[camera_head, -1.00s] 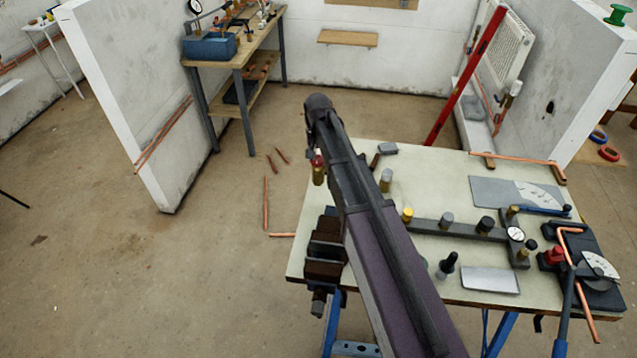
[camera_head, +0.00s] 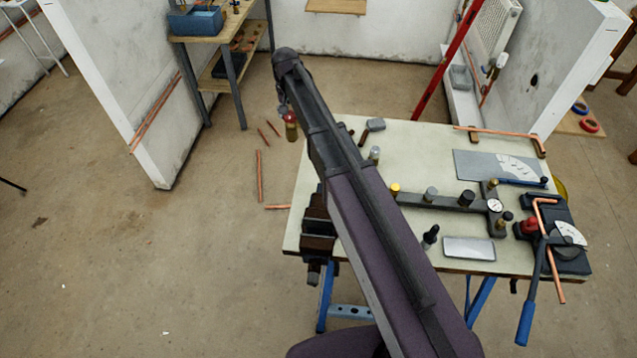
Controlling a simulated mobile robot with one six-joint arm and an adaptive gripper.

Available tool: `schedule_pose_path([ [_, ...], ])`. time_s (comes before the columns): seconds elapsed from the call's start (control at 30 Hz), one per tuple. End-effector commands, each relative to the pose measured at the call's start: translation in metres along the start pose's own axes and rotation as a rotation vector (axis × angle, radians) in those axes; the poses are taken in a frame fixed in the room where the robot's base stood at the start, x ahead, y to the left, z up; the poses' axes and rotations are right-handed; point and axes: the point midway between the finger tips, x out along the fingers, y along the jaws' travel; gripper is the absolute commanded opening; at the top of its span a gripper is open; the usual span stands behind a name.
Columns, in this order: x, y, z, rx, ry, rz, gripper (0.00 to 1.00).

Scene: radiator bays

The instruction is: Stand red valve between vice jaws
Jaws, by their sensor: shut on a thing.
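The red valve (camera_head: 291,127), with a red cap over a brass body, hangs roughly upright beneath the far end of my arm. My gripper (camera_head: 286,110) is small and partly hidden in this view; it is shut on the valve's red top. The valve is in the air, left of the worktable's far corner. The dark vice (camera_head: 318,232) is fixed at the table's left edge, nearer to me than the valve. My arm covers part of its right side, and the gap between its jaws is hard to make out.
The worktable (camera_head: 410,143) carries a grey manifold bar (camera_head: 440,202) with several fittings, a pipe bender (camera_head: 555,245) and a metal plate (camera_head: 469,248). Copper pipes (camera_head: 260,176) lie on the floor. A white partition (camera_head: 110,90) stands left; open floor lies between it and the table.

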Motion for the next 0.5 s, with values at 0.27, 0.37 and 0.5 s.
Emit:
schedule_pose_path([
  [0.27,-0.029,-0.02,-0.009,-0.04,0.0,0.0,0.08],
  [0.37,-0.031,-0.022,-0.009,-0.044,0.0,0.0,0.08],
  [0.5,-0.03,-0.023,-0.009,-0.045,0.0,0.0,0.08],
])
